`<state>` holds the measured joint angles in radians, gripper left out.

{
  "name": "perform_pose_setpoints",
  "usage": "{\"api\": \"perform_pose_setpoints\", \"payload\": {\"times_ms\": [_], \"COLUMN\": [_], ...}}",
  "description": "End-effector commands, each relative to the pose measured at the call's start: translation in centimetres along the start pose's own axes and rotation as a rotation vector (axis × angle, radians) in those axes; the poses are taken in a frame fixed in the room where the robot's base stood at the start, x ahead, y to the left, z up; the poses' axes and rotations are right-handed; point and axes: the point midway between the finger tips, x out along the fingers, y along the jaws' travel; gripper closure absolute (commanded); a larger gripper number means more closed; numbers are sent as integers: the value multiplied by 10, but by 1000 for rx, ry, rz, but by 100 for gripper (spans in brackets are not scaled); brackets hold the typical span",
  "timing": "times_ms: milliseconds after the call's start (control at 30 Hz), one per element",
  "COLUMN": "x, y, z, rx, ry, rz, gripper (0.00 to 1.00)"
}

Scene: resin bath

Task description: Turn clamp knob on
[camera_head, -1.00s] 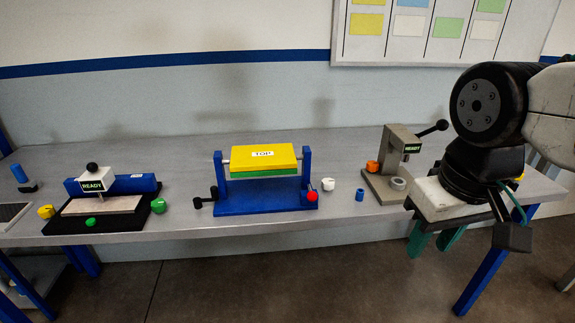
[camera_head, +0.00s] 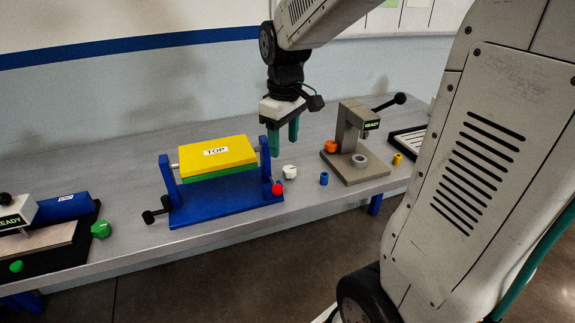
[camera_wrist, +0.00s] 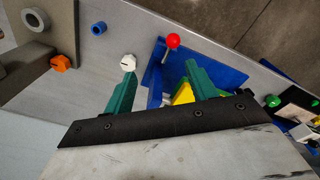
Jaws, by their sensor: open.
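The blue fixture (camera_head: 225,208) holds a yellow-over-green block (camera_head: 215,157) labelled TOP. A red ball knob (camera_head: 278,188) sits at its right end and also shows in the wrist view (camera_wrist: 173,41). A black handle (camera_head: 153,214) is at its left end. A small white knob (camera_head: 290,172) with a dark mark stands on the table right of the fixture; it shows near the left fingertip in the wrist view (camera_wrist: 128,63). I cannot tell which is the clamp knob. My gripper (camera_head: 284,147) is open and empty, fingers down, above the fixture's right end.
A blue ring (camera_head: 324,179) and a yellow piece (camera_head: 398,159) lie nearby. A green knob (camera_head: 101,229) is at left. Bare table lies behind the fixture.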

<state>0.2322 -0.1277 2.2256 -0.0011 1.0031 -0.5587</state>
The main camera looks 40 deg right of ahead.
Motion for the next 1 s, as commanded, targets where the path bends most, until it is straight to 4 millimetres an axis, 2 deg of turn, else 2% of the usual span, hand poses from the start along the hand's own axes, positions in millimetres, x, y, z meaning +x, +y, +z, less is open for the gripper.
{"api": "perform_pose_setpoints", "payload": {"times_ms": [33, 133, 200, 333, 500, 800, 1000], "x": [16, 41, 56, 75, 90, 136, 158], "y": [20, 51, 69, 89, 98, 96, 96], "z": [-12, -30, -38, -47, -50, -48, -48], "rx": [-24, -83, -117, -160, -179, -179, -179], "ry": [-14, -23, -27, -31, -33, -35, -33], "rz": [-9, -16, -20, -24, -26, -28, -26], "gripper": [43, 43, 43, 43, 43, 43, 43]}}
